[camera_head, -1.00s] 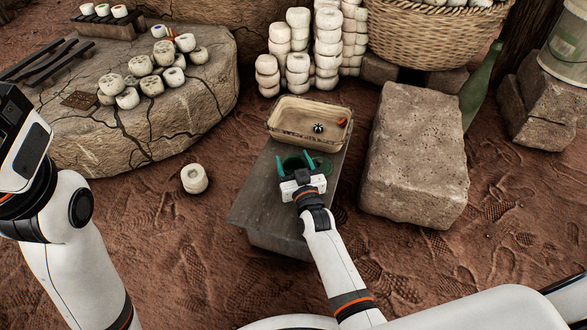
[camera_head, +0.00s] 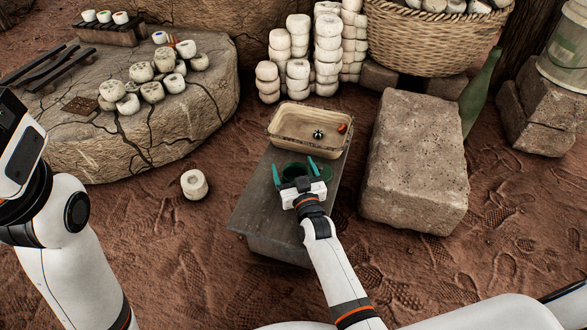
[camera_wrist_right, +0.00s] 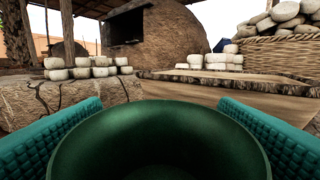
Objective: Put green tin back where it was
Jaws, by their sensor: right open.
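The dark green tin (camera_head: 294,171) stands on the grey bench (camera_head: 258,205), just in front of the shallow tray. My right gripper (camera_head: 294,169) is open, with one teal finger on each side of the tin. In the right wrist view the tin's round rim and hollow inside (camera_wrist_right: 160,145) fill the lower middle, between the two ribbed fingers. A thin gap to the fingers is hard to judge there. A second green patch (camera_head: 323,170) shows right of the right finger; I cannot tell what it is.
The tan tray (camera_head: 285,140) behind the tin holds a black-and-white ball and an orange-red item. A large stone block (camera_head: 415,160) stands close on the right. A white clay piece (camera_head: 194,184) lies on the ground left. The bench's left front part is bare.

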